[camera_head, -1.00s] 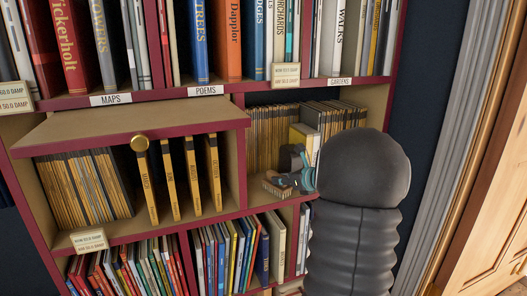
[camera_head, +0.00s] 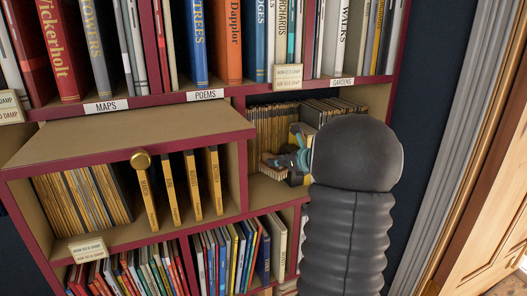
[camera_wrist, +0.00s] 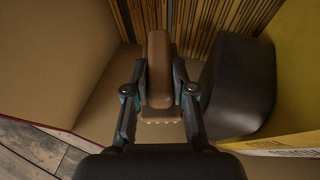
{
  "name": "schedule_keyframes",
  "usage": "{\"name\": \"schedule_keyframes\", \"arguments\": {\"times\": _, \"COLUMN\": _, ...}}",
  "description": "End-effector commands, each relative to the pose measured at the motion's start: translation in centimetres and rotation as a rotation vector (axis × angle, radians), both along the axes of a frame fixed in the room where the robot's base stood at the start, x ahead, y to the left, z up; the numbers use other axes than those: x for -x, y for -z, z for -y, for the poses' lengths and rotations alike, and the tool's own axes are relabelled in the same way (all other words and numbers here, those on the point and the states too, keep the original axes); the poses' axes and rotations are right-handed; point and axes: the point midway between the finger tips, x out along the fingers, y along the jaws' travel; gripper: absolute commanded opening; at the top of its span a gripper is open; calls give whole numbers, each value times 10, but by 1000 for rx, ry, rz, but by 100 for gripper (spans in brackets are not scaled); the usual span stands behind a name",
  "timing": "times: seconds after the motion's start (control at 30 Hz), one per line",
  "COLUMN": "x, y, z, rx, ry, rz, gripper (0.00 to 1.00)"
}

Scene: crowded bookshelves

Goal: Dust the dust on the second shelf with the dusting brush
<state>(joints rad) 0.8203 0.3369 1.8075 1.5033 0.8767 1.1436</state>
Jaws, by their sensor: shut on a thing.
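My gripper (camera_head: 300,158) is inside the right-hand compartment of the shelf (camera_head: 268,192), below the "GARDENS" label. It is shut on the dusting brush (camera_head: 273,164), whose bristles show just left of the fingers. In the wrist view, my gripper's fingers (camera_wrist: 159,92) clasp the brown brush (camera_wrist: 158,65) from both sides. A pale scalloped bristle edge shows below it. The brush is close to a row of thin upright spines. I cannot make out any dust, and I cannot tell whether the bristles touch the board.
Thin tan volumes (camera_head: 268,130) line the compartment's back. A dark rounded block (camera_wrist: 240,85) and a yellow book (camera_wrist: 295,75) stand close right of the brush. A divider (camera_head: 241,175) bounds the left side. Bare board lies at the compartment's front left.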

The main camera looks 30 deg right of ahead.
Motion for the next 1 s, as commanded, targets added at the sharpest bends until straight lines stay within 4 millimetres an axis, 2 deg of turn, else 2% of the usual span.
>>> {"name": "schedule_keyframes", "arguments": {"times": 0.1, "x": -2, "y": -14, "z": -3, "rx": 2, "ry": -5, "rz": 2, "gripper": 0}}
{"name": "schedule_keyframes", "arguments": {"times": 0.4, "x": -5, "y": -32, "z": -9, "rx": 1, "ry": -16, "rz": 1, "gripper": 0}}
{"name": "schedule_keyframes", "arguments": {"times": 1.0, "x": -5, "y": -34, "z": -9, "rx": 0, "ry": -15, "rz": 1, "gripper": 0}}
